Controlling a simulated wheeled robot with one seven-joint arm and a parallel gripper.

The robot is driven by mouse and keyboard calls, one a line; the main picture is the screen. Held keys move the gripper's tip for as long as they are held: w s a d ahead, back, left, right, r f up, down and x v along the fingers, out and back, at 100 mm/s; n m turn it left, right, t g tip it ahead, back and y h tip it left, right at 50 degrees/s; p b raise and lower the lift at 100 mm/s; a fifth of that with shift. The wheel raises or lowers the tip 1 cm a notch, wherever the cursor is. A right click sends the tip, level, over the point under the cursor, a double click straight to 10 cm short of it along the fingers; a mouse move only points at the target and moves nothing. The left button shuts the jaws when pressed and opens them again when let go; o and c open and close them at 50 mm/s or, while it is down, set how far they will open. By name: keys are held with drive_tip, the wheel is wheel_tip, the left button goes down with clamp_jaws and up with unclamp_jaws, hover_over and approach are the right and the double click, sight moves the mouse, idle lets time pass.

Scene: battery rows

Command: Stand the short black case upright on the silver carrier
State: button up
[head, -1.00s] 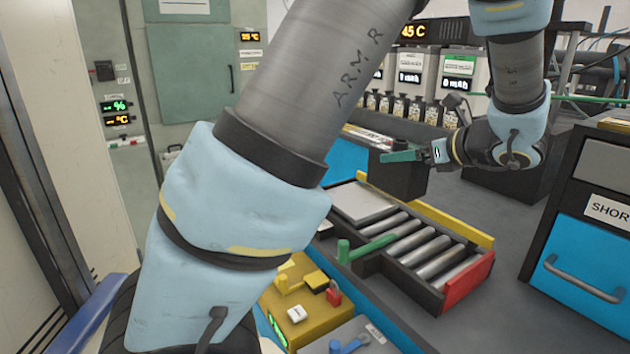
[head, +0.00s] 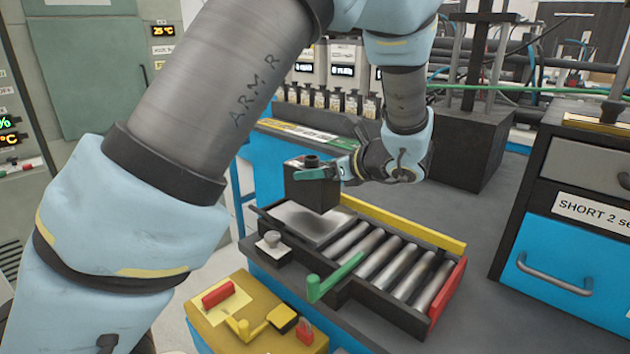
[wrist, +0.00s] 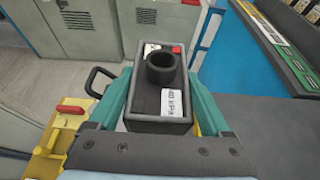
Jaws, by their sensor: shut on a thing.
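The short black case (head: 310,192) hangs upright in my gripper (head: 318,173), above the silver carrier (head: 312,222). The carrier is a flat plate at the left end of the roller tray. In the head view the case covers part of the carrier, and I cannot tell if its base touches it. In the wrist view the case (wrist: 160,90) shows its top with a round black neck, a white label and a red mark. The green fingers of my gripper (wrist: 160,112) are shut on its two sides.
Bare rollers (head: 385,262) fill the tray right of the carrier, with a yellow rail (head: 405,222) behind and a red end block (head: 447,290). A green lever (head: 335,278) stands at the front. A blue drawer cabinet (head: 570,250) is at right. A yellow control box (head: 225,325) is in front.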

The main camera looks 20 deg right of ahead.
drive_tip(key=shift+f, duration=1.45)
drive_tip(key=shift+f, duration=0.15)
drive_tip(key=o, duration=1.5)
drive_tip(key=shift+r, duration=0.2)
drive_tip(key=shift+s+d, duration=0.25)
drive_tip(key=shift+s, duration=0.15)
drive_tip(key=b+v, duration=0.2)
drive_tip(key=v, duration=0.9)
drive_tip(key=shift+r+b, duration=0.25)
drive_tip(key=shift+b, duration=0.05)
drive_tip(key=shift+s, duration=0.15)
